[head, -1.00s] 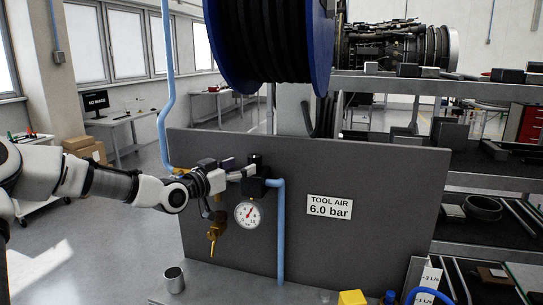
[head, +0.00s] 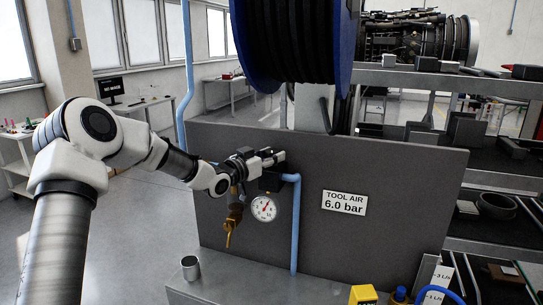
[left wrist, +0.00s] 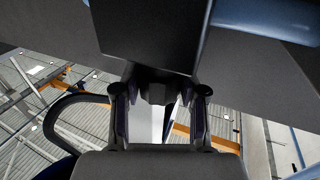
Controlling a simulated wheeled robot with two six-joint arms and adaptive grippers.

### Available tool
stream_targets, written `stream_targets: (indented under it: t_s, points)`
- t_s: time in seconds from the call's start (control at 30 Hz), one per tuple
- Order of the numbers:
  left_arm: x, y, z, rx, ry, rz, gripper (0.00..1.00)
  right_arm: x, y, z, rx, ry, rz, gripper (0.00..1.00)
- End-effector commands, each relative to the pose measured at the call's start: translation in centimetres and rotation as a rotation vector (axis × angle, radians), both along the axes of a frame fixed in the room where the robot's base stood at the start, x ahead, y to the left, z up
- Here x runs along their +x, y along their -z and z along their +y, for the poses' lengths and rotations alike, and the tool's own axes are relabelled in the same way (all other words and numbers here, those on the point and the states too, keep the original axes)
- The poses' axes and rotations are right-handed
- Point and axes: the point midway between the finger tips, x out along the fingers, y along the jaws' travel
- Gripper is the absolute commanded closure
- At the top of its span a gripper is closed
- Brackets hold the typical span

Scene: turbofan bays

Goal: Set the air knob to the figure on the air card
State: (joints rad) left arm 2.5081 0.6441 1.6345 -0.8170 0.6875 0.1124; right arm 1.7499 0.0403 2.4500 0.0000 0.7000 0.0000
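The air card (head: 344,202) on the grey panel reads "TOOL AIR 6.0 bar". Left of it is a round white gauge (head: 264,209) with a red needle pointing up and slightly right; its figures are too small to read. Above the gauge sits the black regulator body (head: 270,183), which seems to be the dark block (left wrist: 145,35) in the left wrist view. My left gripper (head: 275,158) is just above the regulator, where it hides the knob. Its fingers (left wrist: 160,112) stand apart in the left wrist view, with a small dark piece between them. My right gripper is out of view.
A blue pipe (head: 295,230) runs down just right of the regulator. A brass fitting (head: 234,215) hangs left of the gauge. A metal cup (head: 191,268) and a yellow block (head: 363,294) are on the bench. A hose reel (head: 300,40) is above the panel.

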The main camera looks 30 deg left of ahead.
Motion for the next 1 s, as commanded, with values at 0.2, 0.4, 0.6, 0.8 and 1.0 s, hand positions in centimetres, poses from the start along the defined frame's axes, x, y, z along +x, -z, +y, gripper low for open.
stream_targets:
  t_s: [0.2, 0.4, 0.6, 0.8, 1.0]
  points:
    - [0.0, 0.1, -0.1, 0.002, -0.016, -0.005, 0.93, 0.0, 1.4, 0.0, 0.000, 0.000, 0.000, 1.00]
    - [0.0, -0.2, -0.1, 0.002, -0.017, -0.004, 0.93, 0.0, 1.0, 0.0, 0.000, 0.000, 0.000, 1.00]
    - [0.0, -0.2, -0.1, 0.003, -0.017, -0.003, 0.32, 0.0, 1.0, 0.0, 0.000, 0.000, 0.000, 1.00]
    - [0.0, -0.1, -0.1, 0.002, -0.017, -0.002, 0.32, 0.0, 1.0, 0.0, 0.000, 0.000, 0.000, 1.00]
    - [-2.1, -0.2, 0.3, -0.004, -0.019, -0.002, 0.32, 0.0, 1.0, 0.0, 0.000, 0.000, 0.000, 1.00]
